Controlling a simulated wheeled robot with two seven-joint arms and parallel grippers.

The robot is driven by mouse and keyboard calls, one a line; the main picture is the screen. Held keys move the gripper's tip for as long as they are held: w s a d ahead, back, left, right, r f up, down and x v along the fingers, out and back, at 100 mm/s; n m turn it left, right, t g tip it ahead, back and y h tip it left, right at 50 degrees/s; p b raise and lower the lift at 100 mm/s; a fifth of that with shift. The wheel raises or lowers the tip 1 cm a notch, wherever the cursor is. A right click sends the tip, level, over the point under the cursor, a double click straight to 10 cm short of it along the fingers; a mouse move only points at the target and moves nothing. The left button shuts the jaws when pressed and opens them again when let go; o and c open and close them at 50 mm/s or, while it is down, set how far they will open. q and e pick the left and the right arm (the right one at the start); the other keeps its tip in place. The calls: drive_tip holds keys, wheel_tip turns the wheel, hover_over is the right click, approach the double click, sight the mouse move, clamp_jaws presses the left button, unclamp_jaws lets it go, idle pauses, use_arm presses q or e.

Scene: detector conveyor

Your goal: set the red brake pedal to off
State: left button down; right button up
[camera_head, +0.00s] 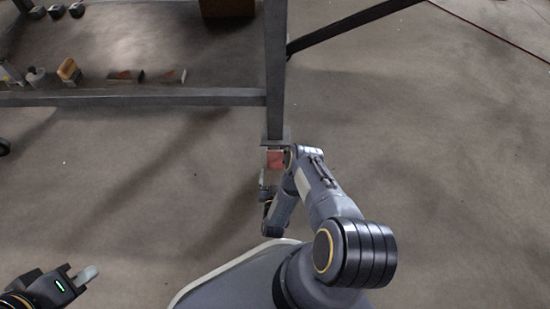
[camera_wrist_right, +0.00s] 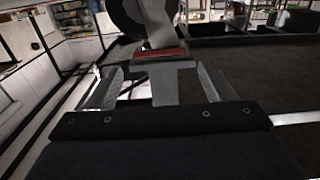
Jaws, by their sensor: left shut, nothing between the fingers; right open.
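The red brake pedal (camera_head: 274,159) is at the foot of the grey frame's upright post in the head view. In the right wrist view it is a thin red strip (camera_wrist_right: 160,54) below a dark wheel (camera_wrist_right: 128,16), with a grey plate under it in the picture. My right gripper (camera_wrist_right: 158,84) is open, its fingers either side of that plate in the picture. I cannot tell whether they touch anything. The arm mostly hides this gripper in the head view, just below the pedal. My left gripper (camera_head: 88,274) is shut and empty at the lower left, far from the pedal.
The grey post (camera_head: 276,70) and a horizontal beam (camera_head: 130,98) stand above the pedal in the head view. Small parts, including a tan block (camera_head: 69,70), lie behind the beam. A diagonal brace (camera_head: 350,24) runs to the upper right. The floor on the right is clear.

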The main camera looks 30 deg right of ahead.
sight(275, 161)
drive_tip(key=b+x, duration=0.2)
drive_tip(key=x, duration=0.3)
drive_tip(key=shift+w+d+f, duration=0.1)
drive_tip(key=shift+w, duration=0.1)
drive_tip(key=shift+x, duration=0.8)
drive_tip(key=c, duration=1.4)
drive_tip(key=shift+s+r+g+y+p, duration=0.1)
drive_tip(key=shift+r+g+y+p, duration=0.25)
drive_tip(key=shift+r+p, duration=0.25)
drive_tip(key=r+g+y+p, duration=0.1)
drive_tip(key=g+p, duration=0.1)
drive_tip(key=p, duration=0.1)
drive_tip(key=shift+g+y+p, duration=0.25)
drive_tip(key=shift+g+p, duration=0.1)
drive_tip(key=shift+p, duration=0.05)
drive_tip(key=shift+r+g+y+p, duration=0.3)
drive_tip(key=shift+g+y+p, duration=0.3)
drive_tip(key=shift+g+p, duration=0.25)
drive_tip(key=shift+r+g+y+p, duration=0.2)
drive_tip(key=shift+g+y+p, duration=0.3)
drive_tip(key=shift+g, duration=0.45)
